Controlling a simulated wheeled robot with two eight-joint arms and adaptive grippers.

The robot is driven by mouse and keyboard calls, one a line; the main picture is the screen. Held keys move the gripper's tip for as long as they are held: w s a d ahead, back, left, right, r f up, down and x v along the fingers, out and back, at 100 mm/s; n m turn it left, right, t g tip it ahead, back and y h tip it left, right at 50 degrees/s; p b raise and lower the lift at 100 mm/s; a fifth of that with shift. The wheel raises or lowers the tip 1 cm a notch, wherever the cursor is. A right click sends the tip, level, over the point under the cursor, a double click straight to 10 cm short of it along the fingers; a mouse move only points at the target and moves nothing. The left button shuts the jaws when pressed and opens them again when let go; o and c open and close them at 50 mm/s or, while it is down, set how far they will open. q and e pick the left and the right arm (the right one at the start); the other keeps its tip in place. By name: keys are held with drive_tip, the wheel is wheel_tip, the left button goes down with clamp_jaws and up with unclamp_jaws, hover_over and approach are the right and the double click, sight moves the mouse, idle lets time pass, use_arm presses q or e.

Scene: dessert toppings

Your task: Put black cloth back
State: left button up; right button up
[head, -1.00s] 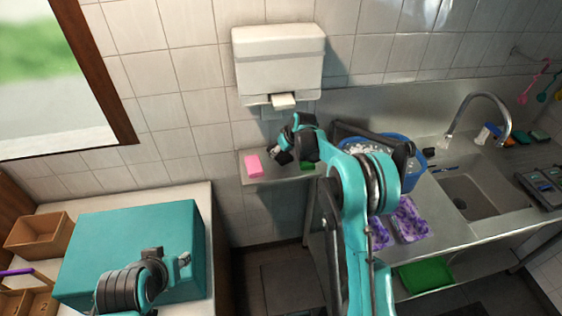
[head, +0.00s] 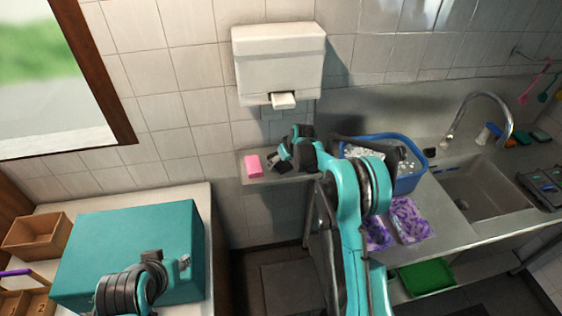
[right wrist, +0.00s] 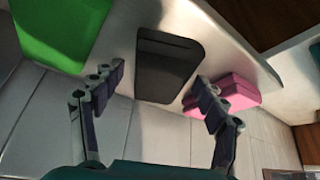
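The black cloth (right wrist: 170,65) lies flat on the small metal shelf (right wrist: 225,55), between the green cloth (right wrist: 62,30) and the pink cloth (right wrist: 235,93). In the head view a dark patch of the black cloth (head: 284,168) shows beside my right gripper (head: 273,160). In the right wrist view my right gripper (right wrist: 161,80) is open, with one finger on either side of the black cloth and nothing pinched. Whether the fingers touch the shelf is unclear. My left gripper (head: 184,262) is low over the teal box, its fingers too small to read.
The pink cloth (head: 253,166) sits at the shelf's left end, close to my gripper. A white dispenser (head: 278,60) hangs above the shelf. A blue basin (head: 412,180) and purple cloths (head: 408,222) are on the counter at right. The teal box (head: 85,250) stands at lower left.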

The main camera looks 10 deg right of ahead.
drive_tip(key=shift+r, duration=0.15)
drive_tip(key=shift+s+r, duration=0.1)
drive_tip(key=shift+r, duration=0.2)
drive_tip(key=p+v, duration=0.2)
drive_tip(key=v, duration=1)
drive_tip(key=s+a+r+m+h, duration=0.1)
drive_tip(key=s+r, duration=0.4)
drive_tip(key=s, duration=0.4)
drive_tip(key=s+r+m, duration=0.1)
drive_tip(key=s+r, duration=0.3)
drive_tip(key=s, duration=0.4)
drive_tip(key=s+f+m+t+h, duration=0.1)
drive_tip(key=s+f+m, duration=0.1)
drive_tip(key=s, duration=1.8)
drive_tip(key=shift+d+f+t, duration=0.2)
drive_tip(key=shift+f+t, duration=0.1)
drive_tip(key=shift+f, duration=0.45)
drive_tip(key=shift+s, duration=0.1)
